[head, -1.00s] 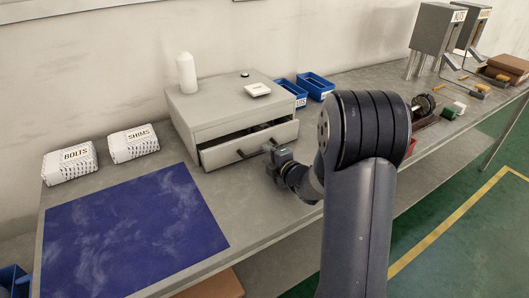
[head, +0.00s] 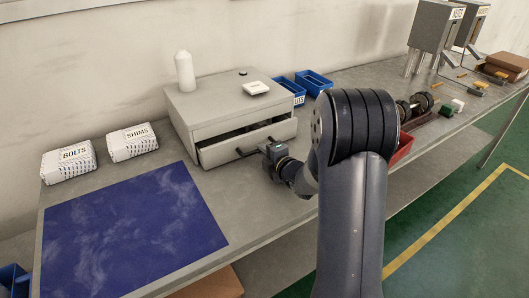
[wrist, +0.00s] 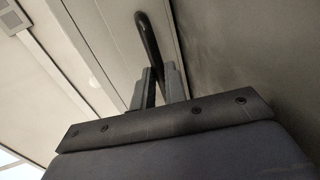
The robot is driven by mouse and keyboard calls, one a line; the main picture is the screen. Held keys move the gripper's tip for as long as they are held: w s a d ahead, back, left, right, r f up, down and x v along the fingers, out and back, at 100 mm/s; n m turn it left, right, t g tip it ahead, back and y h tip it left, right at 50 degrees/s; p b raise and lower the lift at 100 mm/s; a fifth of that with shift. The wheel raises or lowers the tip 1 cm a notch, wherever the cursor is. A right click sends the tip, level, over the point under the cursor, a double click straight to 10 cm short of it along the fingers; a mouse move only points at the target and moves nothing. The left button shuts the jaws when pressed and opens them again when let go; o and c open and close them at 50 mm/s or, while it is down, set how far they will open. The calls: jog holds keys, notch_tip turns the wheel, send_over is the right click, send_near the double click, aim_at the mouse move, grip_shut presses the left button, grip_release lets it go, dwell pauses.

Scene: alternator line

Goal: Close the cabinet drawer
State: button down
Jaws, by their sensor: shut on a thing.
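The grey cabinet (head: 190,108) stands on the bench against the wall. Its drawer (head: 222,156) is partly open, with a dark gap showing above its front panel. A dark bar handle (head: 246,152) is on the drawer front. My gripper (head: 266,149) is at the right part of this handle, in front of the drawer. In the wrist view, the fingers of my gripper (wrist: 159,88) are shut on the handle (wrist: 148,42), whose curved end sticks out beyond them. The drawer's inside is mostly in shadow.
A white bottle (head: 184,72) and a small white dish (head: 256,88) stand on the cabinet. Blue bins (head: 315,82) are behind it at right. White BOLTS (head: 68,163) and SHIMS (head: 132,142) packs and a blue mat (head: 125,235) lie left. A red bin (head: 402,147) is right of my arm.

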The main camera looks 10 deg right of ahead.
dwell(0.3)
jog(key=b+x, duration=0.1)
jog(key=x, duration=0.2)
jog(key=shift+w+a+r+b, duration=0.1)
jog(key=shift+r+b, duration=0.05)
jog(key=shift+b, duration=0.25)
jog(key=shift+w+r, duration=0.1)
jog(key=shift+w, duration=0.05)
jog(key=c, duration=1.5)
grip_release()
jog(key=shift+o, duration=0.2)
jog(key=b+v, duration=0.1)
jog(key=v, duration=1)
jog(key=shift+w, duration=0.1)
